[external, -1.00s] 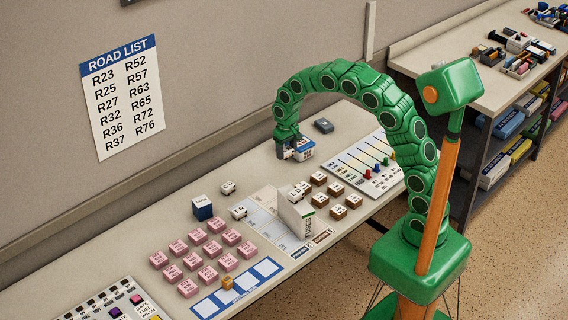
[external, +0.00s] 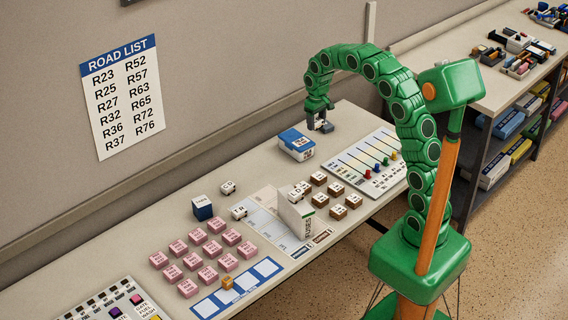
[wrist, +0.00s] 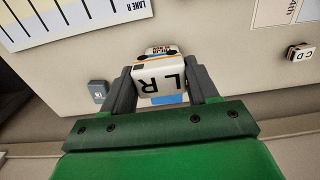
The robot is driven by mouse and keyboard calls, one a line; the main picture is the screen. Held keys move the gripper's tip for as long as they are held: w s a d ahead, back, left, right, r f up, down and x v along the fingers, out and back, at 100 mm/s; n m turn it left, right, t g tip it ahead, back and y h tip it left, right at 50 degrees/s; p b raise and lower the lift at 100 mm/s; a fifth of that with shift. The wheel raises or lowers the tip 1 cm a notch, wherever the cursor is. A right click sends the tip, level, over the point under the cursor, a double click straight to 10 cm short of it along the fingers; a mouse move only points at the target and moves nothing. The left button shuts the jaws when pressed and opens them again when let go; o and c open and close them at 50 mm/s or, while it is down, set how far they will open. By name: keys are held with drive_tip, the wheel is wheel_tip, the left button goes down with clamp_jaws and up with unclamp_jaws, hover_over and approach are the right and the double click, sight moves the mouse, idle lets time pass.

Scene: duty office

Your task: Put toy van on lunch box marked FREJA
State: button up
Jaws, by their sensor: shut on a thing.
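My gripper (wrist: 157,84) is shut on a white toy van marked LR (wrist: 160,72) in the wrist view. In the external view my gripper (external: 319,127) is raised above the table's far part, up and right of a white lunch box with a blue lid (external: 297,139); the van is too small to make out there. In the wrist view the lunch box (wrist: 164,99) lies behind the van, which hides much of it. Part of its label, reading like FREJA, shows past the van. The van appears apart from the lid.
A grey block (wrist: 98,91) is beside the lunch box. A board with coloured sliders (external: 367,163), several brown blocks (external: 337,189), a folded white card (external: 297,217) and several pink blocks (external: 209,249) are on the table. Another van, marked CD (wrist: 299,53), stands apart.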

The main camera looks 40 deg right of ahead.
drive_tip(key=w+f, duration=0.3)
drive_tip(key=w, duration=0.4)
approach(296, 138)
drive_tip(key=shift+s+a+f, duration=0.1)
drive_tip(key=shift+s+f, duration=0.75)
drive_tip(key=shift+s, duration=0.05)
drive_tip(key=shift+w+f, duration=0.65)
drive_tip(key=shift+f, duration=0.1)
drive_tip(key=shift+w+f, duration=0.1)
drive_tip(key=shift+f, duration=1.5)
drive_tip(key=shift+f, duration=0.15)
drive_tip(key=o, duration=1)
drive_tip(key=shift+o, duration=0.2)
